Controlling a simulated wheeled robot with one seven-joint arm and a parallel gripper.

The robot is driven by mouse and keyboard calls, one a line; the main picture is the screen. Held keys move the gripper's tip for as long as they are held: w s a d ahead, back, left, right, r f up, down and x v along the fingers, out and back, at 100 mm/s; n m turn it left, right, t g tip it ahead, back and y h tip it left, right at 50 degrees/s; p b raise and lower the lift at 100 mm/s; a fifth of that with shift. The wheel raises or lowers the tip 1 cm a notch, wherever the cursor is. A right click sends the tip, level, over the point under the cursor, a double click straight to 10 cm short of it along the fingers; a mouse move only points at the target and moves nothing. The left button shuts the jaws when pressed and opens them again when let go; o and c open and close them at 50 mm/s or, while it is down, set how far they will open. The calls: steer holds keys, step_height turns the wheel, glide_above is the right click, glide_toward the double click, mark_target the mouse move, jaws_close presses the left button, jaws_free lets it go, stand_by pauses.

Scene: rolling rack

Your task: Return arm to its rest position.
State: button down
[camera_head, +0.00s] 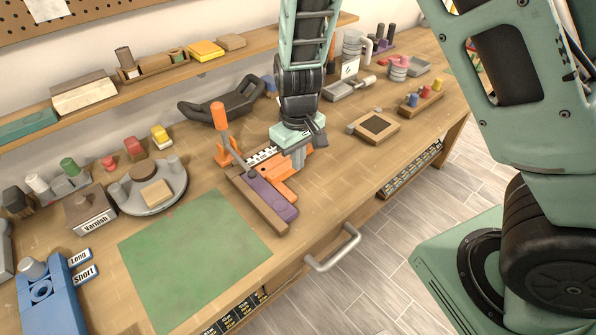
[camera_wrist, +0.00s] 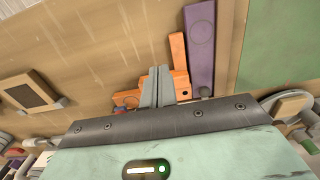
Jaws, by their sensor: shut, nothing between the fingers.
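My gripper (camera_head: 299,156) hangs from my green arm over the middle of the workbench in the head view. Its two grey fingers (camera_wrist: 159,86) are together with nothing between them in the wrist view. An orange fixture (camera_head: 290,168) lies under and beside the fingers. It also shows in the wrist view (camera_wrist: 181,56), partly hidden by the gripper. Whether the fingers touch it, I cannot tell. A purple block (camera_head: 277,203) lies beside the orange fixture on a wooden base.
A green mat (camera_head: 193,258) lies front left. An orange-handled tool (camera_head: 220,122) stands close left of the gripper. A dark-topped wooden block (camera_head: 375,126) sits to the right. A shelf (camera_head: 190,66) runs behind. The bench (camera_head: 345,178) is bare right of the purple block.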

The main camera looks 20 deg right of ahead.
steer(key=s+a+r+n, duration=0.1)
steer(key=s+a+r, duration=0.1)
steer(key=s+r, duration=0.2)
steer(key=s+a+r+n+b, duration=0.1)
steer(key=s+r, duration=0.3)
steer(key=s, duration=0.7)
steer(key=s+a+r+n+b, duration=0.1)
steer(key=s+a+r+n, duration=0.1)
steer(key=s, duration=0.5)
step_height(320, 180, up, 3)
steer(key=shift+s+a+f+y, duration=0.2)
steer(key=shift+s+a+y, duration=0.15)
steer(key=shift+a, duration=0.1)
stand_by(0.8)
